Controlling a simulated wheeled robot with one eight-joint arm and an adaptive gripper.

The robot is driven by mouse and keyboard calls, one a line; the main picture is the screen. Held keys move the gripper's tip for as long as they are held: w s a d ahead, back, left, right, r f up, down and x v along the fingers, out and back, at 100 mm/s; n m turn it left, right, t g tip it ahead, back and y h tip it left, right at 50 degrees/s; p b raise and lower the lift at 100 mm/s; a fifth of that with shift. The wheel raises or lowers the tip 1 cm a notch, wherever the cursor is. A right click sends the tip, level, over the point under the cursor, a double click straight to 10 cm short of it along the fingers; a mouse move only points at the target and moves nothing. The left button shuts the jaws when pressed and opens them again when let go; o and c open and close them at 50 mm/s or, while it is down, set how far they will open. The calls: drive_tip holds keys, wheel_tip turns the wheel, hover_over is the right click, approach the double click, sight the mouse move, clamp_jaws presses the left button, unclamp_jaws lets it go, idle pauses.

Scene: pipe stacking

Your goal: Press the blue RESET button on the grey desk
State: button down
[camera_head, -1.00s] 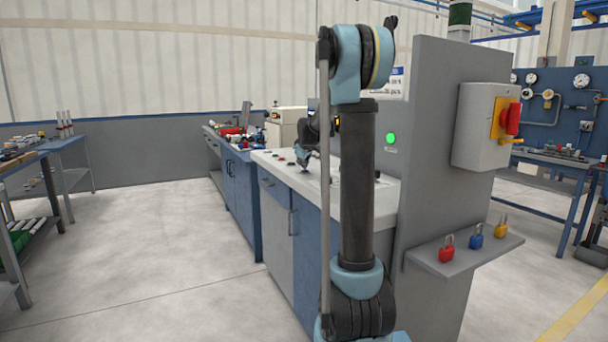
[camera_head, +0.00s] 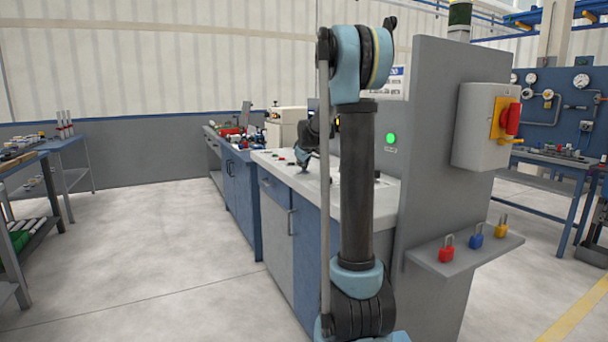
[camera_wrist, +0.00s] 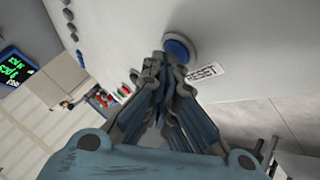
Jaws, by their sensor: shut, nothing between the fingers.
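The blue RESET button (camera_wrist: 179,48) is round, sits in a grey ring, and shows in the wrist view at the top, just beyond my fingertips. The white RESET label (camera_wrist: 204,73) is beside it. My gripper (camera_wrist: 160,66) is shut and empty, with its fingertips near the button's lower left edge in that view. I cannot tell whether they touch it. In the head view my gripper (camera_head: 301,164) is low over the grey desk (camera_head: 312,187), partly behind my arm. The button cannot be made out there.
Several dark knobs (camera_wrist: 68,15) line the panel in the wrist view, near a green-digit display (camera_wrist: 14,66). In the head view, a tall grey panel (camera_head: 440,150) with a red switch (camera_head: 510,119) stands right of the desk. Open floor (camera_head: 170,240) lies to the left.

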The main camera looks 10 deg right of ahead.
drive_tip(key=shift+r, duration=0.8)
drive_tip(key=shift+r, duration=2.5)
